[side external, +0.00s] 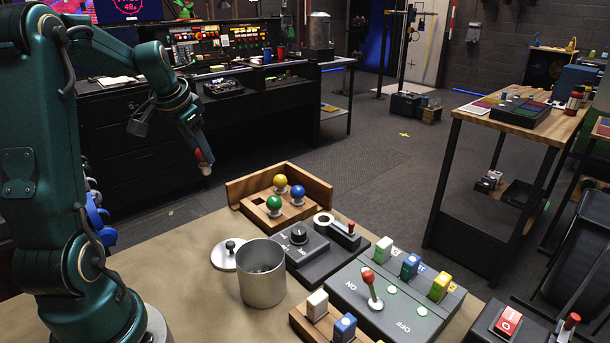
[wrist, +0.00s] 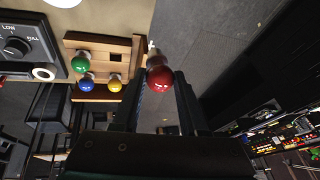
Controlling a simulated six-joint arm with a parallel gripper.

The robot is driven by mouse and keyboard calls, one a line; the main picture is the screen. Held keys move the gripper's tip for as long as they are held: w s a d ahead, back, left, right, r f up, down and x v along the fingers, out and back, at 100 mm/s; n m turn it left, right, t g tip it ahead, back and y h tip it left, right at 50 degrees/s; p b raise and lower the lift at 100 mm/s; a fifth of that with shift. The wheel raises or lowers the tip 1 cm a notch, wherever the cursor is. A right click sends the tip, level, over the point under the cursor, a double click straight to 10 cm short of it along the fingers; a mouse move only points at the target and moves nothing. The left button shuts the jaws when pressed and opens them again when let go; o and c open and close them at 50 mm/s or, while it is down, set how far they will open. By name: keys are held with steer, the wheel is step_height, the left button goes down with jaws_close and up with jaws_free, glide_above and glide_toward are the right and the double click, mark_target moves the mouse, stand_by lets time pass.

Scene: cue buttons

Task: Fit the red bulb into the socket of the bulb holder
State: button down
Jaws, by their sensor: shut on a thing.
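My gripper (wrist: 160,88) is shut on the red bulb (wrist: 159,76), with one finger on each side of its glass. Its pale metal base points away from the gripper. In the side view my gripper (side external: 201,152) holds the red bulb (side external: 204,157) in the air, tip down, left of and above the wooden rack (side external: 318,190). A dark unit with a pale ring-shaped socket (side external: 324,219) stands in front of the rack; the ring also shows at left in the wrist view (wrist: 43,73). The socket looks empty.
The rack bears a green bulb (side external: 273,203), a blue bulb (side external: 298,192) and a yellow bulb (side external: 280,182); a dark square gap shows beside them. A knob (side external: 299,234) and a metal can (side external: 262,272) stand nearby. A switch panel (side external: 390,300) is to the right.

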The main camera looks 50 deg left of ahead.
steer(key=shift+s+a+r, duration=0.3)
steer(key=shift+s, duration=0.15)
steer(key=shift+a+r+n, duration=0.15)
steer(key=shift+n, duration=0.15)
steer(key=w+d+m, duration=0.2)
steer(key=w+d, duration=0.5)
steer(key=w, duration=0.3)
steer(key=shift+w+d+f+m+t+h, duration=0.15)
steer(key=shift+w+d+f+m+h, duration=0.5)
steer(key=shift+d, duration=1.9)
steer(key=shift+w+d+f+m+t+h, duration=0.2)
steer(key=shift+w+d+f+m, duration=1)
steer(key=shift+d, duration=1.3)
steer(key=shift+w+d+f+m+t+h, duration=0.15)
steer(key=shift+w+d+f+m+h, duration=0.25)
steer(key=shift+w+d+f, duration=1.5)
steer(key=shift+s+d+f, duration=0.35)
steer(key=shift+s+f, duration=0.1)
steer(key=shift+f, duration=0.15)
steer(key=shift+s+d+f, duration=0.3)
steer(key=shift+s+f, duration=0.15)
steer(key=shift+f, duration=0.15)
